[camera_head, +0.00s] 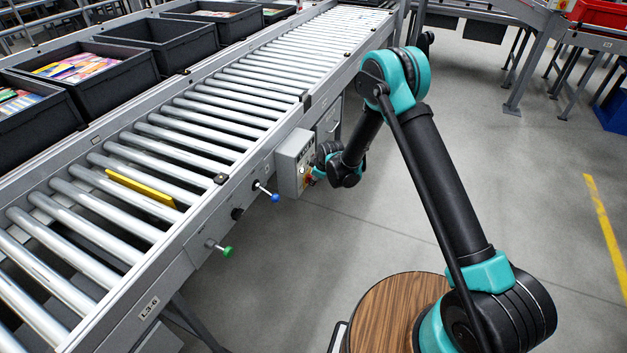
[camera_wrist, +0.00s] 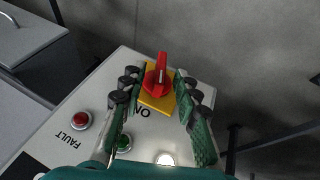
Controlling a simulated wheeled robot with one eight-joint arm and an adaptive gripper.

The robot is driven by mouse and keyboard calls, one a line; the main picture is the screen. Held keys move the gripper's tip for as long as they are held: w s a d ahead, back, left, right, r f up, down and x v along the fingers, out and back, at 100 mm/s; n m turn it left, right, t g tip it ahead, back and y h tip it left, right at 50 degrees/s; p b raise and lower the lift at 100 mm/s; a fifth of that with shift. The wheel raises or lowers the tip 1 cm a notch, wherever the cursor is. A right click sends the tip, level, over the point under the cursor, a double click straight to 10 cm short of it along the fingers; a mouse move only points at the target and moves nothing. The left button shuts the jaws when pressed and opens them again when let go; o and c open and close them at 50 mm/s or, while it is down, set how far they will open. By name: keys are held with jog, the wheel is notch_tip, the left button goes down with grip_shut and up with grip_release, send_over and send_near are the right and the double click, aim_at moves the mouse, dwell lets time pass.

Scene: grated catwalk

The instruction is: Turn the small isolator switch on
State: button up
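The isolator switch (camera_wrist: 158,77) is a red rotary handle on a yellow square plate, on the face of a light grey control box (camera_head: 291,157). In the wrist view its handle runs roughly up and down the picture. An upside-down "ON" label shows just below the plate, partly covered. My gripper (camera_wrist: 160,84) is open, with one finger on each side of the switch. Gaps show between the fingers and the red handle, though depth is hard to judge. In the head view my gripper is at the box's right side and mostly hides the switch.
A red lamp (camera_wrist: 81,120) marked "FAULT", a green button (camera_wrist: 124,143) and a lit white lamp (camera_wrist: 165,158) sit close to my fingers. The box hangs on the roller conveyor's side rail (camera_head: 190,240). Blue (camera_head: 275,197) and green (camera_head: 227,251) knobs stick out nearby.

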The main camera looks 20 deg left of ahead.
jog(key=shift+x, duration=0.9)
grip_shut()
